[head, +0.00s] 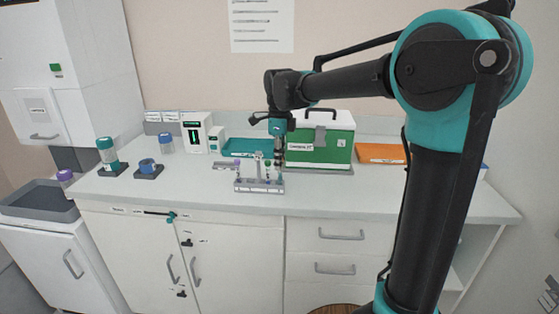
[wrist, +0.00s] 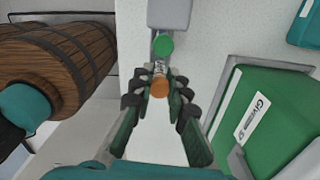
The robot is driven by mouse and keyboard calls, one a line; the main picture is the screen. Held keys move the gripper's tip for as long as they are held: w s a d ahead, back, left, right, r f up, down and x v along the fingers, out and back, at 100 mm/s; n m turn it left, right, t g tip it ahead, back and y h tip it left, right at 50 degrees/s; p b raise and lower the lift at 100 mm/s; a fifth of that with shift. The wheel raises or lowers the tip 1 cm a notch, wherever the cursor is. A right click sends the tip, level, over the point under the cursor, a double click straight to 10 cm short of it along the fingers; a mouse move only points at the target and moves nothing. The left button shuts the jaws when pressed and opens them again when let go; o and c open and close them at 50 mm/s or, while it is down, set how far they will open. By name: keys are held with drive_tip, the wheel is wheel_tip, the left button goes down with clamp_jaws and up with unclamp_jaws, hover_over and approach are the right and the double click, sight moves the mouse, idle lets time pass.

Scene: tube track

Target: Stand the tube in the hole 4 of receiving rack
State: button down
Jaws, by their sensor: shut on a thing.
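My gripper (wrist: 161,92) is shut on a tube with an orange cap (wrist: 159,86), which sits between the fingertips in the wrist view. Below the cap, a short stretch of pale, marked tube shows; its lower end is hidden. A green round cap (wrist: 163,46) lies just beyond it. In the head view, my gripper (head: 279,155) is low over the counter, at the right end of a pale grey rack (head: 258,187). A purple-capped tube (head: 238,164) and a green cap (head: 267,163) show at this rack. Hole numbers are too small to read.
A green and white box (head: 322,146) stands close on the right; its green side (wrist: 260,115) shows in the wrist view. A teal tray (head: 238,147) is behind, an orange tray (head: 381,153) at right. A wooden barrel (wrist: 65,65) stands below the counter.

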drive_tip(key=c, duration=1.4)
unclamp_jaws()
drive_tip(key=shift+r, duration=0.1)
wheel_tip(320, 180, up, 12)
drive_tip(key=shift+f, duration=0.1)
